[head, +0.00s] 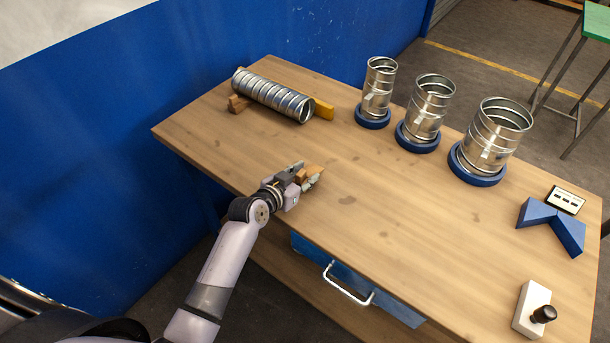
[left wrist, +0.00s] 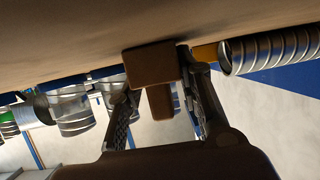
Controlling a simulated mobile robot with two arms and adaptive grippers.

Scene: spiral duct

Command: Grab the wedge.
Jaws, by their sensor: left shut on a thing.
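A small brown wooden wedge (head: 313,172) is between the fingers of my left gripper (head: 306,178), near the table's front edge. In the left wrist view the wedge (left wrist: 152,64) shows as a brown block at the fingertips, close to the tabletop, and the fingers are shut on it. I cannot tell whether it touches the table. My right gripper is in neither view.
A spiral duct (head: 272,95) lies at the back left of the wooden table (head: 370,195), beside a yellow block (head: 324,109) and a brown block (head: 238,103). Three upright metal ducts stand in blue rings at the back. A blue V-block (head: 537,213) and a white block with a black knob (head: 531,306) are at right. The table's middle is clear.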

